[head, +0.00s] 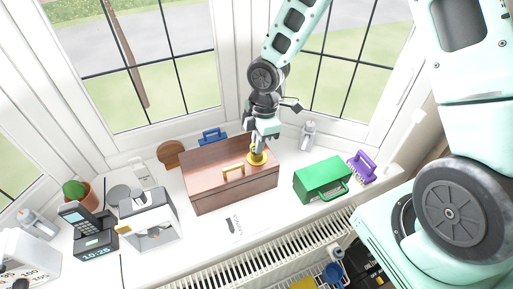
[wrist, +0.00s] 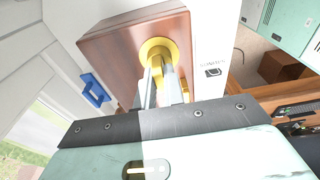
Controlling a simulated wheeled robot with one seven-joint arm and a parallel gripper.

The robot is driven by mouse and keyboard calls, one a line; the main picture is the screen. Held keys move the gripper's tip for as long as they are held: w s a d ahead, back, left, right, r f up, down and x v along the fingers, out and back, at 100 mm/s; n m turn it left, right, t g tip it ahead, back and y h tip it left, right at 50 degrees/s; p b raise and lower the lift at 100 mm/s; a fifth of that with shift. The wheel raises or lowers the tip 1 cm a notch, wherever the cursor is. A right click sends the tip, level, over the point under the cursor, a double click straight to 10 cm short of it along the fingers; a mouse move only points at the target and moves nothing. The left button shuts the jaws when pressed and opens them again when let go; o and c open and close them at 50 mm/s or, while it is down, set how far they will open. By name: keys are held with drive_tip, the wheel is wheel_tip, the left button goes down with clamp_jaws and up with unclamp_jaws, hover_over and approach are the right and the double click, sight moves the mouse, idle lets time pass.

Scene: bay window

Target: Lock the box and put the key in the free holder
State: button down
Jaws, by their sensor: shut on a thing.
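The brown wooden box (head: 208,180) stands closed on the white sill, with a gold handle (head: 233,170) at its front. A round gold piece (head: 257,159) sits on the right part of its lid; it also shows in the wrist view (wrist: 158,44). My gripper (head: 257,143) points down at this piece. In the wrist view, its fingers (wrist: 160,82) are close together at the gold piece, shut on what appears to be the key there. The fingers hide the key's shape and the lock. I cannot tell which thing is the free holder.
A green box (head: 322,180) and a purple rack-like thing (head: 362,167) stand to the right. A blue rack-like thing (head: 212,136) is behind the wooden box. A phone (head: 82,222) and a white-grey appliance (head: 148,220) are at left. The sill in front is mostly clear.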

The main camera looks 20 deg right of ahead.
drive_tip(key=shift+r+p, duration=0.7)
idle(0.3)
drive_tip(key=shift+r+p, duration=1.3)
drive_tip(key=shift+r, duration=0.15)
